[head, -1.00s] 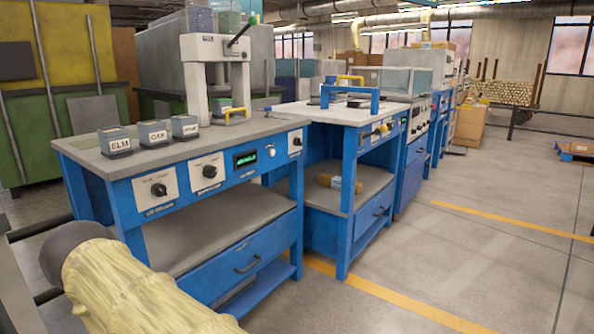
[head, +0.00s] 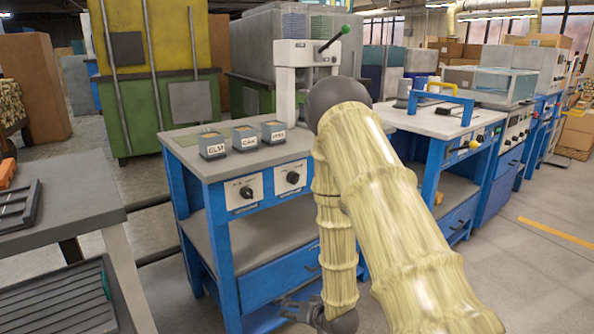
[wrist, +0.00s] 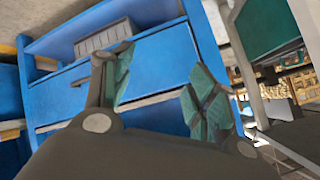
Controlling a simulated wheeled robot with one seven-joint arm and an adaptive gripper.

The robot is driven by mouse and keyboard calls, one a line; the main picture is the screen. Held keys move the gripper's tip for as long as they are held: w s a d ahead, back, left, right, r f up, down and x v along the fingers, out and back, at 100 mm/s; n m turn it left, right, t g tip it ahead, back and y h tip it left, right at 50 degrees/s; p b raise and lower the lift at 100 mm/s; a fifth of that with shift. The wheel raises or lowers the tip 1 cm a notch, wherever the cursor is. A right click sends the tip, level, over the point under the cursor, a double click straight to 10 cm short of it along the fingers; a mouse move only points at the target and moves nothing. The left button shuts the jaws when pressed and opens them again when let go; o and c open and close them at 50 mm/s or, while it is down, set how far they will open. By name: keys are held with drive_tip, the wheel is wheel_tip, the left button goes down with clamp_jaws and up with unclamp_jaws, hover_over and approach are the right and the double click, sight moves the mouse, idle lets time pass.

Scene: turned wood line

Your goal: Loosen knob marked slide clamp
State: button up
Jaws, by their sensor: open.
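Two black knobs show on white plates on the front panel of the blue bench in the head view: a left knob (head: 246,192) and a right knob (head: 292,178). Their labels are too small to read, so I cannot tell which is marked slide clamp. My arm hides the right part of that panel. My gripper (head: 300,310) is low in front of the bench, below the knobs and apart from them. In the wrist view my gripper (wrist: 162,90) is open and empty, its green-padded fingers spread before a blue front. No knob shows there.
The blue bench (head: 215,163) carries several small labelled blocks and a white press (head: 292,75) with a green-tipped lever. A second blue bench (head: 420,120) stands to the right. A grey table (head: 60,215) is at the left. Floor is open at the far right.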

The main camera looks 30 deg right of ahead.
drive_tip(key=w+d+r+m+t+p, duration=0.15)
drive_tip(key=w+d+r, duration=0.25)
drive_tip(key=r, duration=0.6)
drive_tip(key=w+d+r+m+t+p, duration=0.1)
drive_tip(key=w+d+r+t+p, duration=0.2)
drive_tip(key=r, duration=0.6)
drive_tip(key=m+t+y+p, duration=0.1)
drive_tip(key=t+p, duration=0.1)
drive_tip(key=t, duration=0.1)
approach(297, 181)
drive_tip(key=w, duration=0.3)
drive_tip(key=w+b, duration=0.1)
drive_tip(key=w, duration=0.2)
drive_tip(key=w+b, duration=0.1)
drive_tip(key=w, duration=0.3)
drive_tip(key=shift+a+r, duration=0.15)
drive_tip(key=shift+a, duration=0.25)
drive_tip(key=shift+c, duration=0.5)
drive_tip(key=c, duration=0.9)
drive_tip(key=shift+a, duration=0.15)
